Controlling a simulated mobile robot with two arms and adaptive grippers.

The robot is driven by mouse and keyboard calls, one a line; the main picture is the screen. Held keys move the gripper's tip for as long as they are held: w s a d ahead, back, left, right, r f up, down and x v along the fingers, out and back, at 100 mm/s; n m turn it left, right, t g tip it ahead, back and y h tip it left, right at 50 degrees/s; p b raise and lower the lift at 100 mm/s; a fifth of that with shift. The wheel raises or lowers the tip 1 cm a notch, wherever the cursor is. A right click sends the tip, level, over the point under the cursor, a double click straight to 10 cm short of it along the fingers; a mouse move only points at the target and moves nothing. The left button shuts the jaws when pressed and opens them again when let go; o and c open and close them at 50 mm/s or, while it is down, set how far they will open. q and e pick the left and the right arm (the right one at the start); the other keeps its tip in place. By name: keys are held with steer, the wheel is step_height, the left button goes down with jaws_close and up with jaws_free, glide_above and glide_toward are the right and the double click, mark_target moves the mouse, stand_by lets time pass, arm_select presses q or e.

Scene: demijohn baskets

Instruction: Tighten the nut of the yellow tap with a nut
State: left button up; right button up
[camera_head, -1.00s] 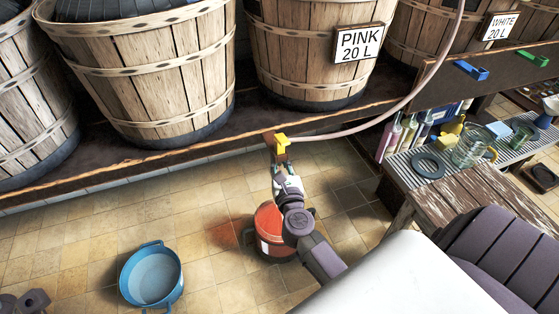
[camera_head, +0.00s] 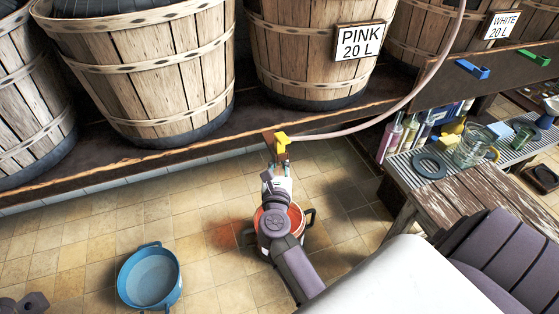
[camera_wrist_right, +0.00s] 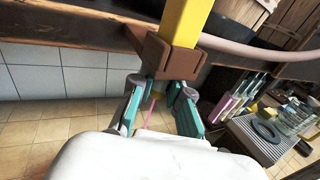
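The yellow tap (camera_head: 282,141) sits at a brown block (camera_head: 269,136) on the front edge of the wooden shelf, with a hose joined to it. In the right wrist view the yellow tap (camera_wrist_right: 186,25) rises above the brown block (camera_wrist_right: 172,58). My right gripper (camera_head: 278,166) is just below the tap, pointing up. In the wrist view its teal fingers (camera_wrist_right: 163,90) stand apart under the block, with a small yellow piece between them. I cannot make out the nut clearly, nor whether the fingers touch it. A thin pink line shows below, between the fingers.
An orange bucket (camera_head: 296,218) stands on the floor under my right arm, beside a reddish wet patch (camera_head: 230,236). A blue tub (camera_head: 150,277) is at the lower left. Basketed demijohns (camera_head: 312,60) line the shelf. A cluttered bench (camera_head: 456,198) is at the right.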

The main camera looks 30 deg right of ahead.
steer(key=o, duration=0.4)
